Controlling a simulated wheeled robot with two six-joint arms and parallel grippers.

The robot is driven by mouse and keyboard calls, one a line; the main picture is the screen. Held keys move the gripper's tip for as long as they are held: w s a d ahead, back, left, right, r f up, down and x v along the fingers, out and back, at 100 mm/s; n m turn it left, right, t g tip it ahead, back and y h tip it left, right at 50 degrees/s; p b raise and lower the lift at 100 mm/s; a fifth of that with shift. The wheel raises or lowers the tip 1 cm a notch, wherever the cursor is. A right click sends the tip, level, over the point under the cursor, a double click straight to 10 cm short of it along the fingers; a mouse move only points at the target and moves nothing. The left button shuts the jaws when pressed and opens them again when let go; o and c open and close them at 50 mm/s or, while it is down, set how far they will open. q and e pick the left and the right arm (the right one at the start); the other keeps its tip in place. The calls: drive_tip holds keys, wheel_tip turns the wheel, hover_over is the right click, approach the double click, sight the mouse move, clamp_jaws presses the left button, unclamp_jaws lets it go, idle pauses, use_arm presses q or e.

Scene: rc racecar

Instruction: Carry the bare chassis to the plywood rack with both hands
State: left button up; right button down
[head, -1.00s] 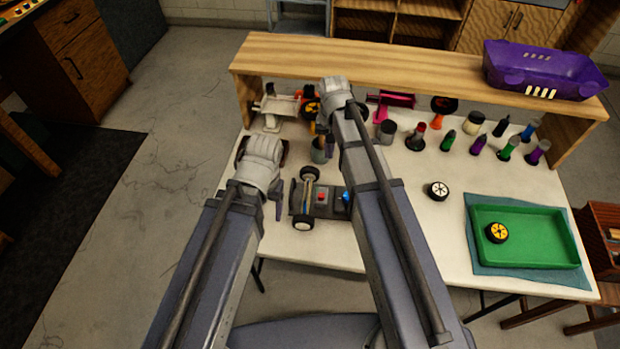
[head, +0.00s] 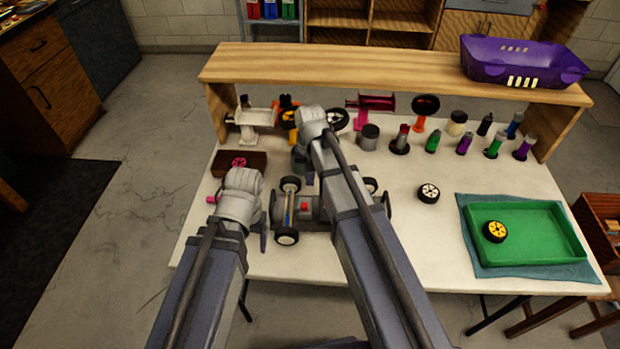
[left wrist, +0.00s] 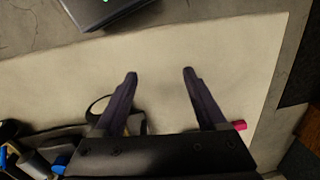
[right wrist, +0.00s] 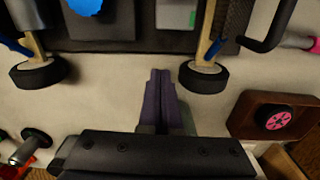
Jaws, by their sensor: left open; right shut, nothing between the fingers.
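The bare chassis (head: 308,208), grey with black wheels, lies on the white bench, partly behind my right arm. In the right wrist view its dark plate (right wrist: 100,46) and two wheels fill the top. My right gripper (right wrist: 160,78) is shut and empty just beyond the chassis's long side, between those wheels. My left gripper (head: 264,238) is open and empty, just left of the chassis's left end; in the left wrist view its fingers (left wrist: 160,72) stand apart over bare bench. A wooden shelf (head: 380,68) spans the bench's back; I cannot tell whether it is the plywood rack.
A purple tub-like shell (head: 522,62) sits on the shelf. Bottles and coloured stands line up below it. A green tray (head: 545,232) holds a yellow wheel. A loose white-rimmed wheel (head: 428,193) lies right of the chassis. A brown box (head: 252,160) with a pink wheel stands behind my left gripper.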

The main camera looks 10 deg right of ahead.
use_arm(q)
drive_tip(key=shift+f, duration=0.35)
use_arm(e)
drive_tip(key=s, duration=0.2)
drive_tip(key=s+a, duration=0.1)
drive_tip(key=s, duration=0.1)
drive_tip(key=shift+f, duration=0.4)
